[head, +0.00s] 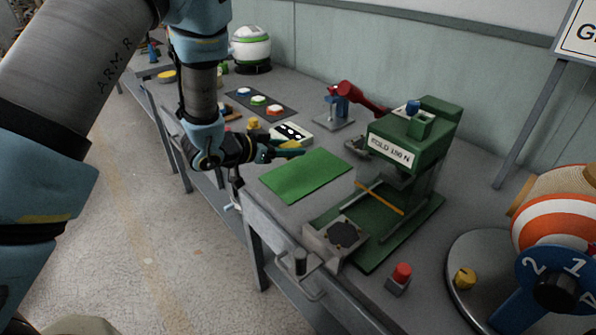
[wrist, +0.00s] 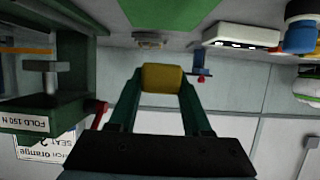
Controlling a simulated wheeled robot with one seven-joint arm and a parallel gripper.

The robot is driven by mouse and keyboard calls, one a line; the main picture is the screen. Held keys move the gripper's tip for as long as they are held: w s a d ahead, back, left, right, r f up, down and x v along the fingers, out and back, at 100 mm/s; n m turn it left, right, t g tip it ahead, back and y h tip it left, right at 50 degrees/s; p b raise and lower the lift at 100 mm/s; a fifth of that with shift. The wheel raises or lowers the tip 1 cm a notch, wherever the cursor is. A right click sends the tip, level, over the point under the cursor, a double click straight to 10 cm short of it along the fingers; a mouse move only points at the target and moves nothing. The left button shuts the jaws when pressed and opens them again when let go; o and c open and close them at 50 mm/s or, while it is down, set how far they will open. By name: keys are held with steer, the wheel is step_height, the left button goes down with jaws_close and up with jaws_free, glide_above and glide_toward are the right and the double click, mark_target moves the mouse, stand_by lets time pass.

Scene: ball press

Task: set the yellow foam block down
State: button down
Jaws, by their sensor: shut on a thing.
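The yellow foam block (wrist: 162,77) is between the two fingertips of my gripper in the wrist view. In the head view a little of the block (head: 291,144) shows at the gripper's tip. My gripper (head: 284,150) is shut on it, reaching in from the left near the far left edge of the green mat (head: 306,176). The mat also shows in the wrist view (wrist: 170,14), beyond the block, and its visible part is bare. I cannot tell how high the block is above the bench.
The green press (head: 412,145) stands right of the mat, with a metal plate in front. A white tray with dark slots (head: 290,133) lies behind my gripper. A red-and-blue clamp-like device (head: 350,100) stands at the back. A red button (head: 401,275) and striped ball (head: 556,222) are at right.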

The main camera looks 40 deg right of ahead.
mark_target(287, 182)
steer(key=shift+f+p, duration=0.85)
steer(key=shift+f, duration=3.3)
steer(key=shift+f, duration=0.1)
steer(key=shift+f, duration=0.1)
steer(key=shift+c, duration=1.7)
jaws_free()
steer(key=shift+r, duration=0.3)
steer(key=shift+w+a, duration=0.15)
steer(key=shift+a, duration=0.25)
steer(key=b+v, duration=0.3)
steer(key=v, duration=0.8)
steer(key=shift+r+b, duration=0.15)
steer(key=shift+b, duration=0.2)
